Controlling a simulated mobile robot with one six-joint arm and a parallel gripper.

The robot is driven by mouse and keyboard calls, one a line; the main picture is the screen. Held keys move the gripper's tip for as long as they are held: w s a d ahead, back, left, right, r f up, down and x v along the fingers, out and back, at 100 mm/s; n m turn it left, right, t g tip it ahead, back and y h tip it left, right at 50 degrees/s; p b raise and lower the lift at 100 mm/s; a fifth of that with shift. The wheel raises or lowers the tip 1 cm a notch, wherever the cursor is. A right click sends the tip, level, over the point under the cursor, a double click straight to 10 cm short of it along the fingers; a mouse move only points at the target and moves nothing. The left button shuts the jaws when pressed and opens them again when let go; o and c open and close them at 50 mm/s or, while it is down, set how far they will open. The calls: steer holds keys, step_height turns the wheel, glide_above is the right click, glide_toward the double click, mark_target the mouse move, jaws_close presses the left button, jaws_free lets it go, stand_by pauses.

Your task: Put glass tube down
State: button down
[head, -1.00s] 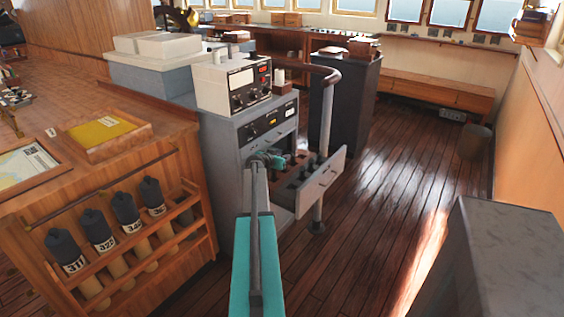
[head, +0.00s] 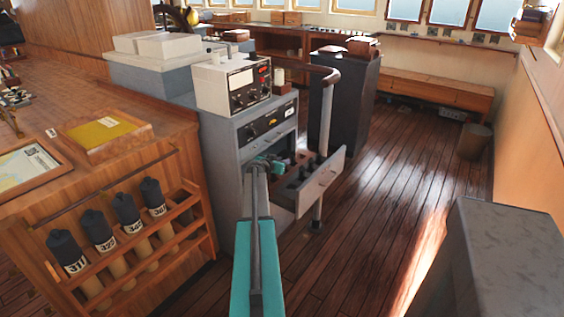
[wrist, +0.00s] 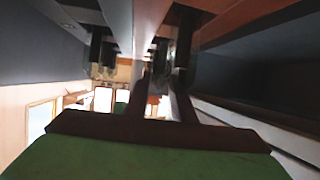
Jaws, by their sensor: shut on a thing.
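My gripper (head: 276,165) reaches into the open grey drawer (head: 322,186) of the instrument cabinet, near its left, inner end. In the wrist view my gripper's two dark fingers (wrist: 160,82) are close together, shut on the glass tube (wrist: 158,72). The tube is small, dim and partly hidden by the fingers; I cannot tell whether it touches the drawer. Several dark tube-like pieces (head: 309,167) stand in the drawer to the right of my gripper. In the head view my arm and wrist hide the held tube.
A white instrument box (head: 232,84) sits on the grey cabinet (head: 222,140) above the drawer. A vertical handrail post (head: 325,125) stands close behind the drawer. A wooden rack (head: 130,262) with several capped cylinders is at left.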

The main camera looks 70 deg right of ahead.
steer(key=shift+f, duration=0.25)
steer(key=c, duration=1.5)
jaws_free()
steer(key=shift+r, duration=0.2)
steer(key=shift+b+v, duration=1.05)
steer(key=shift+v, duration=4.95)
